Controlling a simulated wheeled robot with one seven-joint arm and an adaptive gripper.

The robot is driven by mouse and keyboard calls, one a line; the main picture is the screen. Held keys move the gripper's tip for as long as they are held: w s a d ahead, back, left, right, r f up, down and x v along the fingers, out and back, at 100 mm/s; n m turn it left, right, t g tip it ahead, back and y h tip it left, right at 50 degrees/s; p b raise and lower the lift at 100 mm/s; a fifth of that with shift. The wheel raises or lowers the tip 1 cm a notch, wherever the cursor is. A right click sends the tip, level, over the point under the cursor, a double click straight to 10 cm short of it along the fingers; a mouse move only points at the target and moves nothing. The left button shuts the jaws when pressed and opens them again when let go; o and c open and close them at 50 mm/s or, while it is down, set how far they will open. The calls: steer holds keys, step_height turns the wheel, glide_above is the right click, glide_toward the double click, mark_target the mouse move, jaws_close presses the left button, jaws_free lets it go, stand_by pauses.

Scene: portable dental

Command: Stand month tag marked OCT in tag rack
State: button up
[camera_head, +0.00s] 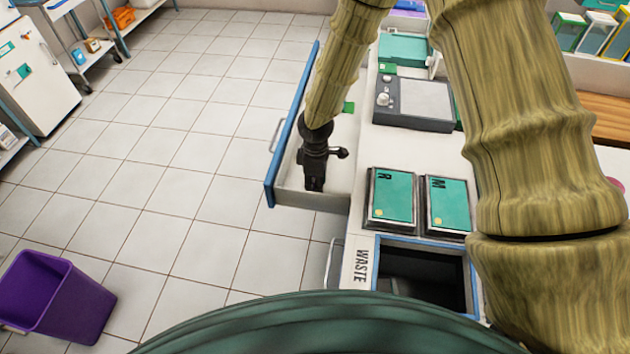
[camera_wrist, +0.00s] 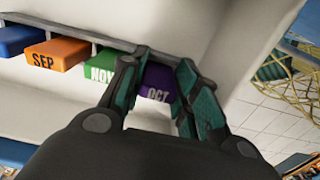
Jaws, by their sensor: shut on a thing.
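My gripper (camera_head: 314,184) reaches down into the open drawer in the head view. In the wrist view its two green-padded fingers (camera_wrist: 164,62) are shut on the purple tag marked OCT (camera_wrist: 158,86). A green tag marked NOV (camera_wrist: 104,72), an orange tag marked SEP (camera_wrist: 57,54) and a blue tag (camera_wrist: 20,41) are in a row to its left, along a grey rail (camera_wrist: 85,35). NOV is close beside the left finger, which partly covers it. I cannot tell whether the OCT tag touches the rail. No tag shows in my gripper in the head view.
The drawer has a blue front (camera_head: 290,130) and pale walls. Two teal-topped boxes marked R (camera_head: 391,200) and M (camera_head: 448,204) stand right of it, behind a waste opening (camera_head: 425,280). A grey device (camera_head: 415,102) sits farther back. A purple bin (camera_head: 60,295) stands on the floor.

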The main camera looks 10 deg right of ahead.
steer(key=shift+f, duration=0.15)
steer(key=o, duration=0.6)
step_height(320, 180, up, 12)
steer(key=b, duration=0.1)
steer(key=shift+r, duration=0.2)
stand_by(0.3)
stand_by(0.5)
